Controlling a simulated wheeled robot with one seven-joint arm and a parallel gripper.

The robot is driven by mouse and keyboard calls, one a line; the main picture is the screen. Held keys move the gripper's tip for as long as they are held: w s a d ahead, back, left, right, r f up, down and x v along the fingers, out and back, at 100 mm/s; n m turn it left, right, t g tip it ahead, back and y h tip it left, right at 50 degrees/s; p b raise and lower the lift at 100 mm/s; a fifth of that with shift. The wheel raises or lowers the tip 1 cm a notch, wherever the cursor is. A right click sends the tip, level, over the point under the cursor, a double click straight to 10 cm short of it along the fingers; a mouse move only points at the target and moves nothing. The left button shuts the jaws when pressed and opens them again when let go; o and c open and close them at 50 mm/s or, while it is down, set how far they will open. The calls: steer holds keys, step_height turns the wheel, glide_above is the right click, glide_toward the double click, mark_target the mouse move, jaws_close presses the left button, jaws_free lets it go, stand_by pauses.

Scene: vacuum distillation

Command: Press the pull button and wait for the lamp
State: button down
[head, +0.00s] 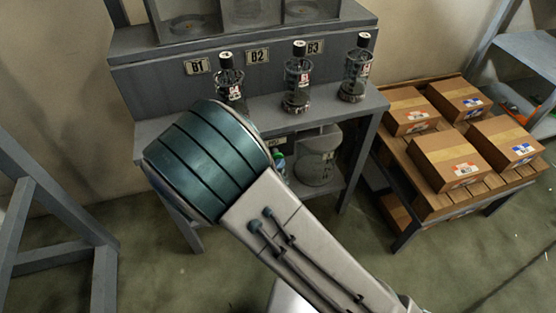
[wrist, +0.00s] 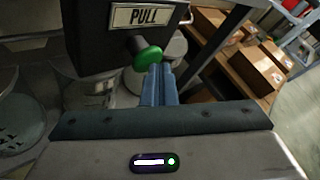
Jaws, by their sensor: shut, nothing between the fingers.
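In the wrist view, a dark box carries a "PULL" plate (wrist: 142,16) at the top. Below the plate, a round green button (wrist: 148,57) sticks out on a dark stem. My gripper (wrist: 160,68) has its blue fingers closed together and empty. The fingertips are just below and right of the button in the picture; I cannot tell whether they touch it. No lamp on the dark box can be made out.
A grey bench (head: 365,103) bears several dark bottles, one of them here (head: 297,85), under plates B1, B2 and B3. A metal canister (head: 316,160) stands on its lower shelf. A rack with cardboard boxes (head: 460,158) is at right. A grey frame (head: 50,250) stands at left.

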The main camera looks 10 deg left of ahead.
steer(key=shift+r, duration=0.1)
steer(key=s+d, duration=0.3)
steer(key=s, duration=0.2)
stand_by(0.4)
steer(key=shift+d, duration=0.1)
stand_by(0.6)
steer(key=s+d+r+m+g+h+p, duration=0.2)
steer(key=d+r+m+g+h+p, duration=0.65)
steer(key=d+r+m, duration=1.15)
steer(key=s+d+r+m+g+y+p, duration=0.1)
steer(key=s+d+r+m+y+p, duration=0.1)
steer(key=s+r+m+y+p, duration=0.2)
steer(key=s+d+r+m+g+y+p, duration=0.2)
steer(key=r+m+y+p, duration=0.5)
steer(key=r+m, duration=0.8)
steer(key=s+d+p, duration=0.1)
steer(key=s+p, duration=0.1)
steer(key=shift+s+d+r+p, duration=0.15)
steer(key=shift+d+r+p, duration=0.05)
steer(key=shift+r+p, duration=0.2)
